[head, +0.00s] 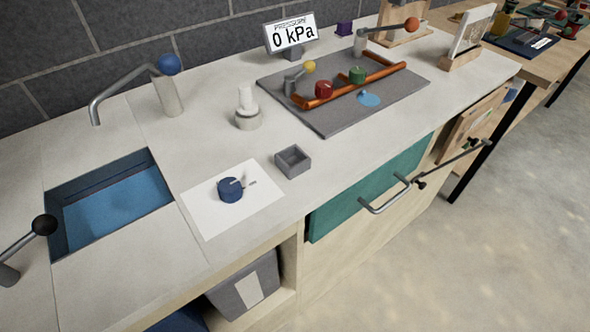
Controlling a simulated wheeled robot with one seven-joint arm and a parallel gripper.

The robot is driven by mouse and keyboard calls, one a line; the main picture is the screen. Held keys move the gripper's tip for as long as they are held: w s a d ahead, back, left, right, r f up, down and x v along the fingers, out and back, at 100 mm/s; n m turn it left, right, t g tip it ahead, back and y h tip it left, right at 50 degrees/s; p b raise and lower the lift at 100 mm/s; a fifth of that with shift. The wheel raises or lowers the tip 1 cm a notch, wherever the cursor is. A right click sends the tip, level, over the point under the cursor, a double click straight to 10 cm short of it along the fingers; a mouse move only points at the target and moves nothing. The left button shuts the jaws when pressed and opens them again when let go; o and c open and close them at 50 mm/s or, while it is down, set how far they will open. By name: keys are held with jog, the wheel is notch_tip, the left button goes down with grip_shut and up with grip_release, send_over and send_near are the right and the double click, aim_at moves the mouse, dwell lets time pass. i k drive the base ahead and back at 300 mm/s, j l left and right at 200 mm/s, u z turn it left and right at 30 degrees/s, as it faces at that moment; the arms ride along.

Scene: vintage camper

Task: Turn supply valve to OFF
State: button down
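No label that I can read marks the supply valve, so I cannot tell which control it is. A grey lever with a yellow ball (309,67) stands at the left of the grey panel (330,117). A red knob (324,89) and a green knob (357,75) sit on the orange pipe (385,74). A lever with an orange ball (411,24) stands behind them, pointing right. A dark blue dial (230,190) with a pale pointer sits on a white plate (212,218). A display (291,35) reads "PRESSURE 0 kPa". My gripper is not in view.
A sink (118,207) with blue water lies at the left, with a blue-ball faucet (168,64) behind it. A black-ball lever (44,225) stands at the left edge. A small grey box (292,161) and a pale stepped cylinder (247,108) stand on the counter. A drawer handle (388,197) juts out in front.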

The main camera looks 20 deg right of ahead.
aim_at(230, 190)
jog(key=k+l, duration=0.2)
jog(key=k, duration=0.15)
jog(key=k+l, duration=0.15)
jog(key=k, duration=0.15)
jog(key=l+u, duration=0.1)
jog(key=u, duration=0.25)
jog(key=l+u, duration=0.1)
jog(key=u, duration=0.25)
jog(key=k+l+u, duration=0.1)
jog(key=u, duration=0.25)
